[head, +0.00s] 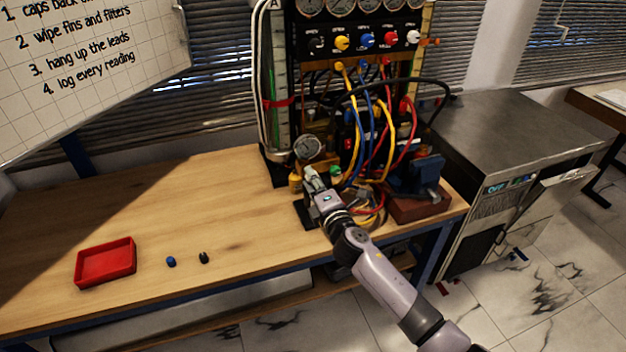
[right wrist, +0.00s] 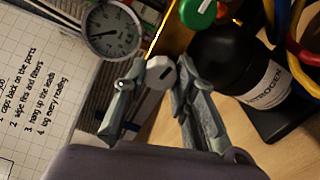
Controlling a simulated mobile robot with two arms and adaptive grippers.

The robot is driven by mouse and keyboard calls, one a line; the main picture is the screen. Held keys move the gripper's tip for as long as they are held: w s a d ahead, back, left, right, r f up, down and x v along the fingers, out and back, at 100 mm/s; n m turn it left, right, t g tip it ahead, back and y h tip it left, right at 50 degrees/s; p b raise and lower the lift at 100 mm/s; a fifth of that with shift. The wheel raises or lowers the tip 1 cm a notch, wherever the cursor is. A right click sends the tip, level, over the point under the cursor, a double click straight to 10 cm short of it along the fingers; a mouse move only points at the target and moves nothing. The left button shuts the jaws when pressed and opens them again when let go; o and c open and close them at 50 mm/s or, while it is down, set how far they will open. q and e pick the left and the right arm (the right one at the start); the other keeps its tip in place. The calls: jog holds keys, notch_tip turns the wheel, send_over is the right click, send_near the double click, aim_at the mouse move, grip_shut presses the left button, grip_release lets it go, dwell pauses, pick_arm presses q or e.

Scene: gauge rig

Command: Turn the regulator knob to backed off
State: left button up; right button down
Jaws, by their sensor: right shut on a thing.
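The regulator knob (right wrist: 161,74) is a pale grey knob with a dark mark on its face, seen between the fingertips in the right wrist view. My right gripper (right wrist: 157,84) is shut on it, one finger on each side. In the head view my right gripper (head: 312,178) reaches to the regulator at the front of the rig, and it hides the knob there. A round white-faced gauge (right wrist: 113,31) sits just beyond the knob; it also shows in the head view (head: 308,148). My left gripper is not in view.
A black nitrogen bottle (right wrist: 233,65) and a green knob (right wrist: 197,12) are close to the right finger. Coloured hoses (head: 383,125) hang behind the gripper, beside a blue vise (head: 415,177). A red tray (head: 106,262) and two small caps lie left; the bench between is clear.

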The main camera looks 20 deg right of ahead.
jog(key=shift+n, duration=1.2)
jog(key=shift+f, duration=0.1)
jog(key=c, duration=1.3)
grip_release()
jog(key=s, duration=1.2)
jog(key=shift+d, duration=0.45)
